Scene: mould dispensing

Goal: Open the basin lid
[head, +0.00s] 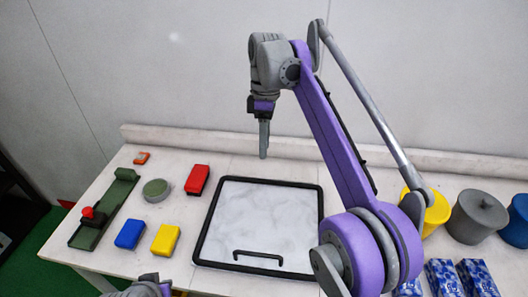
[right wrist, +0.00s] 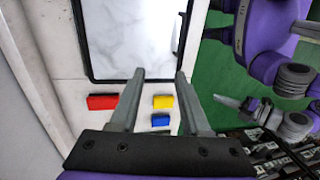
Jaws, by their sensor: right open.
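The basin lid (head: 262,212) is a pale, marbled panel with a black frame, lying flat and closed on the table. Its black bar handle (head: 258,256) is near the front edge. My right gripper (head: 263,150) hangs high near the far edge, apart from the lid. In the right wrist view its two fingers (right wrist: 155,78) are spread and empty. My left gripper (right wrist: 228,101) appears small at the right of that view; its jaw state is unclear.
Left of the lid lie a red block (head: 197,180), a yellow block (head: 165,239), a blue block (head: 130,234), a round green-grey disc (head: 156,190) and a green tray (head: 105,212). Yellow (head: 437,213) and grey (head: 478,216) pots and blue patterned boxes (head: 441,279) stand right.

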